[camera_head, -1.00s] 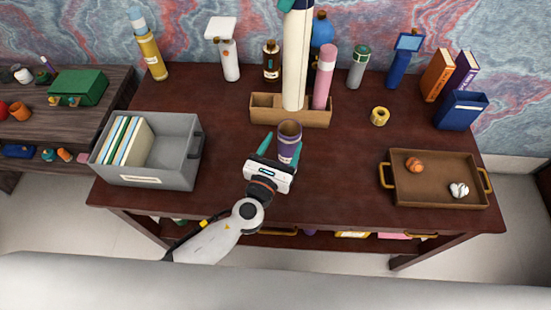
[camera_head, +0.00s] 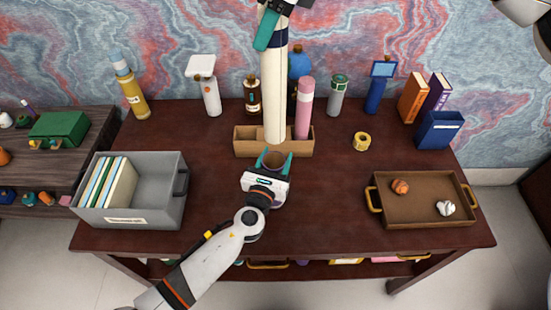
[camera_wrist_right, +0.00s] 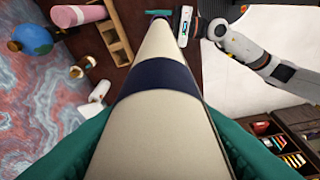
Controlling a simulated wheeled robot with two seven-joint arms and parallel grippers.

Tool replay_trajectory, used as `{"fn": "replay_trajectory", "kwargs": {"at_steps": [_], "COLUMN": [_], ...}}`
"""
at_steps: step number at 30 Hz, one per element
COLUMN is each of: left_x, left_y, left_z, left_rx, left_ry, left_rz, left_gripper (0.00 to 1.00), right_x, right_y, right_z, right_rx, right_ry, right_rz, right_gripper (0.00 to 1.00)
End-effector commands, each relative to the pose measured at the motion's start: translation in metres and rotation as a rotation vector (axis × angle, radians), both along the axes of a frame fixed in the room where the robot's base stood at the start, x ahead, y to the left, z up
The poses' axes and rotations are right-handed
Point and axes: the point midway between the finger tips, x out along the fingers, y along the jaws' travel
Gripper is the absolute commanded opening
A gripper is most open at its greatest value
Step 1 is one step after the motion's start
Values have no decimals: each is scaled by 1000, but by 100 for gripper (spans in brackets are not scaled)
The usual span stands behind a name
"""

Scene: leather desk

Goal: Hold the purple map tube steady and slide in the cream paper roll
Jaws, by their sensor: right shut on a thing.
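The cream paper roll (camera_head: 273,105) with a navy band hangs nearly upright in my right gripper (camera_head: 270,25), which is shut on its upper part. In the right wrist view the roll (camera_wrist_right: 155,125) runs away from me between my teal fingers. Its lower end is just above and slightly behind the mouth of the purple map tube (camera_head: 274,157), apart from it as far as I can tell. The tube stands on the desk. My left gripper (camera_head: 273,163) has open fingers on either side of the tube and hides most of it.
A wooden divided box (camera_head: 243,142) with a pink roll (camera_head: 304,110) stands close behind. A grey file bin (camera_head: 150,205) is at left, a brown tray (camera_head: 420,210) at right, a yellow tape roll (camera_head: 361,141) behind it. Desk between tube and tray is clear.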

Motion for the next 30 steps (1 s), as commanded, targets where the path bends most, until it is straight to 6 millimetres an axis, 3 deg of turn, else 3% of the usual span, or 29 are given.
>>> {"fn": "replay_trajectory", "kwargs": {"at_steps": [5, 15, 20, 23, 30], "left_x": [0, 0, 0, 0, 0], "left_y": [0, 0, 0, 0, 0], "left_z": [0, 0, 0, 0, 0], "left_rx": [0, 0, 0, 0, 0], "left_ry": [0, 0, 0, 0, 0], "left_rz": [0, 0, 0, 0, 0], "left_gripper": [30, 30, 30, 30, 30], "right_x": [0, -3, -5, -5, -5], "right_y": [1, 3, 1, 0, 0], "right_z": [0, -7, -14, -31, -94], "right_rx": [-4, -6, 7, 10, 9], "right_ry": [-1, 0, 2, 4, 5], "right_rz": [44, 506, 629, 648, 646], "right_gripper": [1, 1, 1, 1, 1]}}
